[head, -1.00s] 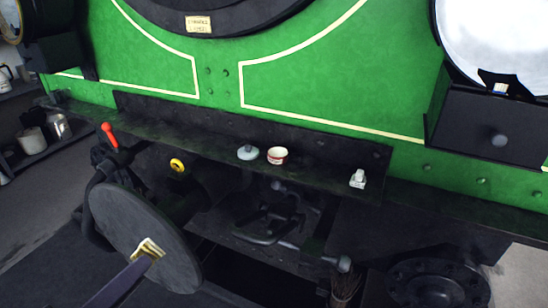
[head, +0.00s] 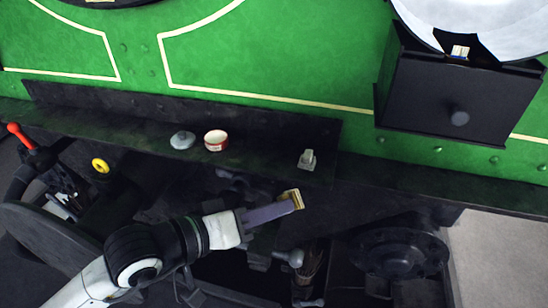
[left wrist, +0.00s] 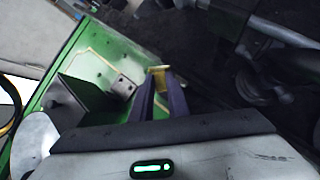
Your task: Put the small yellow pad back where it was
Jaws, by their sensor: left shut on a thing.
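My left gripper (head: 296,200) reaches in from the lower left and is shut on the small yellow pad (head: 293,196). The pad sticks out at the fingertips, in front of the dark underframe and below the ledge, apart from the ledge. In the left wrist view the pad (left wrist: 158,70) shows between the tips of the two purple-grey fingers. My right gripper is not in view.
The dark ledge (head: 255,152) along the green front (head: 280,70) bears a grey-blue lid (head: 182,140), a red and white tin (head: 216,140) and a small pale block (head: 307,160). A black knobbed box (head: 440,100) projects at right. A red-handled lever (head: 18,133) and yellow ring (head: 100,166) are at left.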

